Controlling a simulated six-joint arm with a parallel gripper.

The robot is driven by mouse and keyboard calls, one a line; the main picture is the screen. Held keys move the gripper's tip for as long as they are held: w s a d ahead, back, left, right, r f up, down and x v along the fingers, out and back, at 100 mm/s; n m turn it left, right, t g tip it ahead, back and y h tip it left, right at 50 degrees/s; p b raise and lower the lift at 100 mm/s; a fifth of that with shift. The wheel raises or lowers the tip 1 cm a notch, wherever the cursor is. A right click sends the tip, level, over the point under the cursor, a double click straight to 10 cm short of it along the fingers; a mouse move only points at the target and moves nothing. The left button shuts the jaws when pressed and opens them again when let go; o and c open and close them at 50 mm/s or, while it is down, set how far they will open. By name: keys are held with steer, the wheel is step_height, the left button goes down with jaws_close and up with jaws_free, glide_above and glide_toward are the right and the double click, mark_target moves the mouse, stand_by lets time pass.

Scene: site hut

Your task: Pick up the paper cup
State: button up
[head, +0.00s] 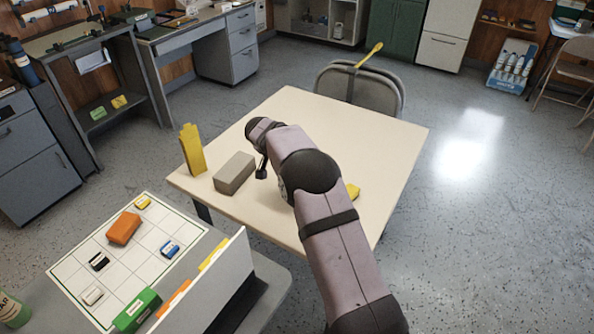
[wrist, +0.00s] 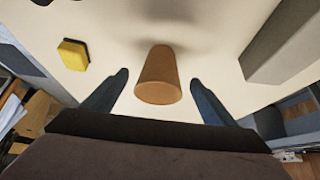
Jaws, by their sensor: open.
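The paper cup (wrist: 158,74) is plain brown and shows in the wrist view, ahead of my gripper on the pale table (head: 300,108). In the head view my arm hides it. My gripper (wrist: 159,79) is open, with one dark finger on each side of the cup and a visible gap on both sides. I cannot tell how far the fingertips are above the table. In the head view only a small dark part of the gripper (head: 262,170) shows beside the arm.
A grey-brown block (head: 234,173) lies close by; it also shows in the wrist view (wrist: 281,42). A small yellow block (wrist: 73,54) lies on the cup's other side. A tall yellow object (head: 192,150) stands at the table's left edge. The table's back part is clear.

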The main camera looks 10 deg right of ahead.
steer(key=shift+w+d+f+p, duration=0.35)
steer(key=shift+d+f+p, duration=0.1)
steer(key=shift+f, duration=0.05)
steer(key=shift+p+x, duration=0.6)
steer(key=shift+x, duration=1.3)
steer(key=shift+w, duration=0.15)
steer(key=c, duration=1)
